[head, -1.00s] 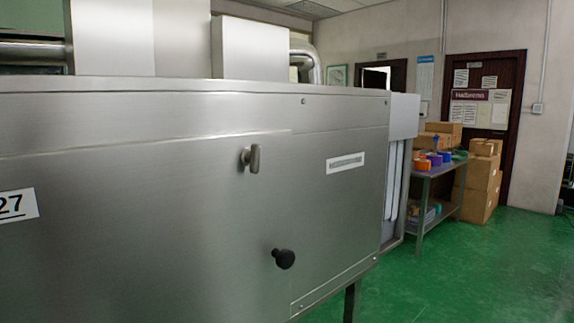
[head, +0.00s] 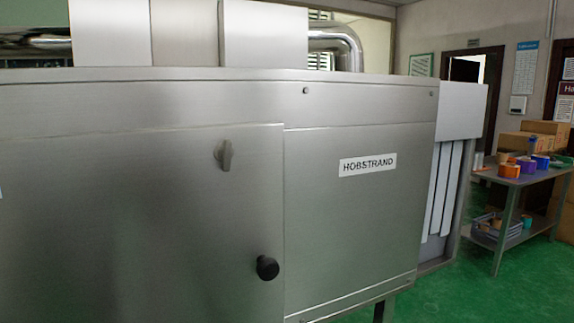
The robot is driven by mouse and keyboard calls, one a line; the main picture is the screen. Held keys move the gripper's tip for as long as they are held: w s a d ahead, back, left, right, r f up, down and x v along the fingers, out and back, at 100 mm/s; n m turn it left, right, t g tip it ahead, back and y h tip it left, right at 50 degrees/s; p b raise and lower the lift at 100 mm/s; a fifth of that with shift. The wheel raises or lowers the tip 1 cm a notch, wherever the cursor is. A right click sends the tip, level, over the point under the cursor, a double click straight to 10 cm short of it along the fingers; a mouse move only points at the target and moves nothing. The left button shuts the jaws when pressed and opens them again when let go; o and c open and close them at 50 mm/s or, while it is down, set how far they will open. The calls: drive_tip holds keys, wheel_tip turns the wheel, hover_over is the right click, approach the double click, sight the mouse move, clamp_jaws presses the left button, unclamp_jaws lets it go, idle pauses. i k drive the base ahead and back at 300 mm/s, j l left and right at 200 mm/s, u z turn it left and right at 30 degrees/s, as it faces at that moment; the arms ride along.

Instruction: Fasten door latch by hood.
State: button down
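A small metal turn latch (head: 224,155) sits near the upper right edge of a flat steel door (head: 130,220) on the machine's front. Its handle stands about upright. A black round knob (head: 267,268) is lower on the same door, near its right edge. The door looks flush with the panel beside it. The steel hood (head: 265,36) rises above the machine's top, with a second box-shaped duct to its left. My gripper is not in view.
A panel labelled HOBSTRAND (head: 367,164) is right of the door. White strips hang at the machine's right end (head: 445,190). A grey table (head: 520,181) with coloured rolls and cardboard boxes (head: 533,134) stand further right. Green floor (head: 450,295) is clear at lower right.

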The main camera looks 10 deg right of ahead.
sight(224, 152)
drive_tip(key=l, duration=2)
drive_tip(key=i+u, duration=0.05)
